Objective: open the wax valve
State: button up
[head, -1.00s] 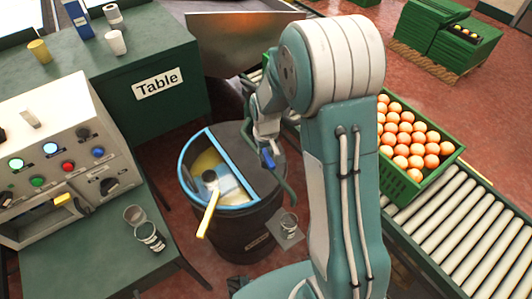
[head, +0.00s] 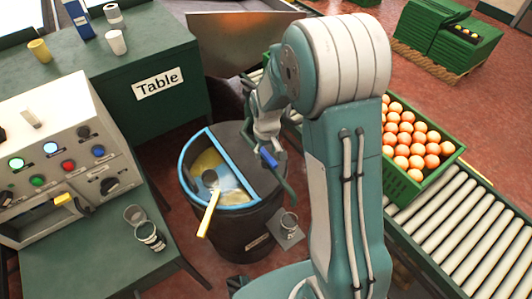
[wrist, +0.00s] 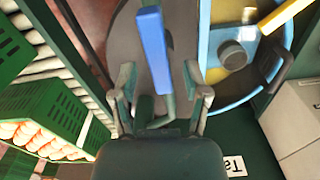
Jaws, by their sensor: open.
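The wax drum (head: 240,222) is dark, with a blue rim and a half-open top showing pale wax. The wax valve's blue handle (head: 268,157) is on the drum's right side, just below my gripper (head: 266,143). In the wrist view the blue handle (wrist: 153,50) stands out long and straight, attached to a dark green pipe. My gripper (wrist: 163,88) is open there, its fingers on either side of the handle's lower end and pipe. I cannot tell whether they touch.
A yellow-handled ladle (head: 208,214) rests in the drum. A control panel (head: 62,150) and green table (head: 150,95) are at left.

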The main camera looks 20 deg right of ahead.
aim_at(266, 155)
notch_tip(266, 155, up, 11)
dwell(0.3)
jog(key=shift+f, duration=0.15)
dwell(0.3)
